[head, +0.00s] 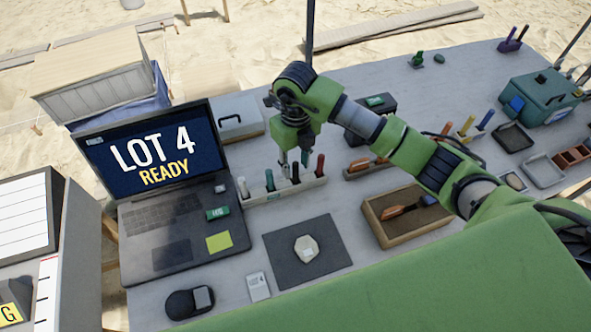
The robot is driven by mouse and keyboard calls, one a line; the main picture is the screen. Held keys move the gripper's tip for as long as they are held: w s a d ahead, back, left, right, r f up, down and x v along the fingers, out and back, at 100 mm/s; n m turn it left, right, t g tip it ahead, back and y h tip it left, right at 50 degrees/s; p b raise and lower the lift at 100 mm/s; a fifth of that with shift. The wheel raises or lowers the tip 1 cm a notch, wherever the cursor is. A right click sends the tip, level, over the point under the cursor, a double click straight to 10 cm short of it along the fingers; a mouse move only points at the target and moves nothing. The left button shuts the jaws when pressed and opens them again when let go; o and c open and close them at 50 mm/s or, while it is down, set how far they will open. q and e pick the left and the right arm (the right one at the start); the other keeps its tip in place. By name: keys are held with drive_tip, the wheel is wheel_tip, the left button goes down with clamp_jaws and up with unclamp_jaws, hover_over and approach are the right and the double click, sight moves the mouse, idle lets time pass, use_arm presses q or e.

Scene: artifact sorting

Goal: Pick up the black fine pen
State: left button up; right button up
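The black pen (295,173) stands upright in a pale pen rack (309,184) right of the laptop. It stands between a green pen (269,180) and a red pen (320,165); a white pen (242,187) is at the rack's left end. My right gripper (294,158) points down just above the black pen, its two fingers apart. I cannot tell whether they touch the pen. My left gripper is not in view.
An open laptop (160,240) stands left of the rack. A dark mat (281,262) with a pale stone (306,248) lies in front. A wooden tray (411,240) with an orange-handled brush (400,208) and a teal toolbox (540,95) are to the right.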

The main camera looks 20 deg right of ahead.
wheel_tip(320, 180, down, 2)
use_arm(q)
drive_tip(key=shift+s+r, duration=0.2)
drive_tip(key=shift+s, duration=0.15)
use_arm(e)
clamp_jaws()
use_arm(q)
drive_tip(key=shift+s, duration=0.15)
